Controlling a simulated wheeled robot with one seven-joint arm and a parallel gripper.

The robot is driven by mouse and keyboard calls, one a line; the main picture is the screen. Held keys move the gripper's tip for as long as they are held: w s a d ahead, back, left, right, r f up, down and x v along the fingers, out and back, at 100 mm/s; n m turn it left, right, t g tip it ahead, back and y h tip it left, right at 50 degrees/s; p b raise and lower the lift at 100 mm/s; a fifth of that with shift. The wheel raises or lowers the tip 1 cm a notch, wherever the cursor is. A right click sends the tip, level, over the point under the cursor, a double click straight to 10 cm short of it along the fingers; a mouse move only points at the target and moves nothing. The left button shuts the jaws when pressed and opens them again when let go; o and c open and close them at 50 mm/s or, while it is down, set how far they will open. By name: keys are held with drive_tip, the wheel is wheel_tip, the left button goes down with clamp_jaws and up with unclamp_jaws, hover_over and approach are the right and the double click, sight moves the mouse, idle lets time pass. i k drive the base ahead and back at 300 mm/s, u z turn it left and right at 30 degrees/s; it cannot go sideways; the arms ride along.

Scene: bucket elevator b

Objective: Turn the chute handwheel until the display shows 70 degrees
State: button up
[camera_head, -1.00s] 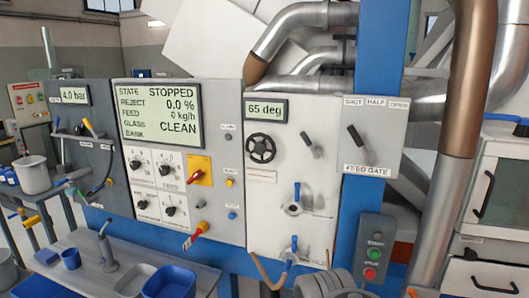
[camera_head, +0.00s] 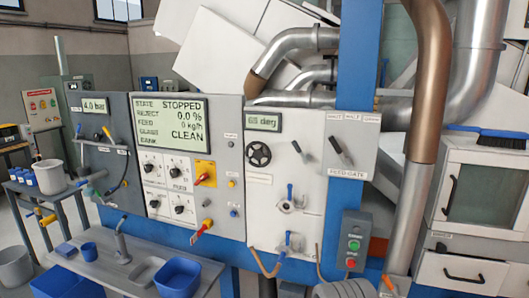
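The chute handwheel (camera_head: 258,154) is a small black spoked wheel on the light panel, right of the large status screen. The small display (camera_head: 263,123) just above it is hard to read now; it appears to show 65 deg, as it did clearly a second ago. Nothing touches the handwheel. My gripper is not clearly in view; a grey ribbed part (camera_head: 340,290) at the bottom edge may be part of my arm.
The status screen (camera_head: 170,122) reads STOPPED. A black lever (camera_head: 300,150) and the feed gate lever (camera_head: 338,149) are right of the wheel. A bench (camera_head: 125,272) with blue bins stands below the panels.

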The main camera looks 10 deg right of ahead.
sight(258, 154)
drive_tip(key=u, duration=0.15)
drive_tip(key=i, duration=0.8)
drive_tip(key=u, duration=0.5)
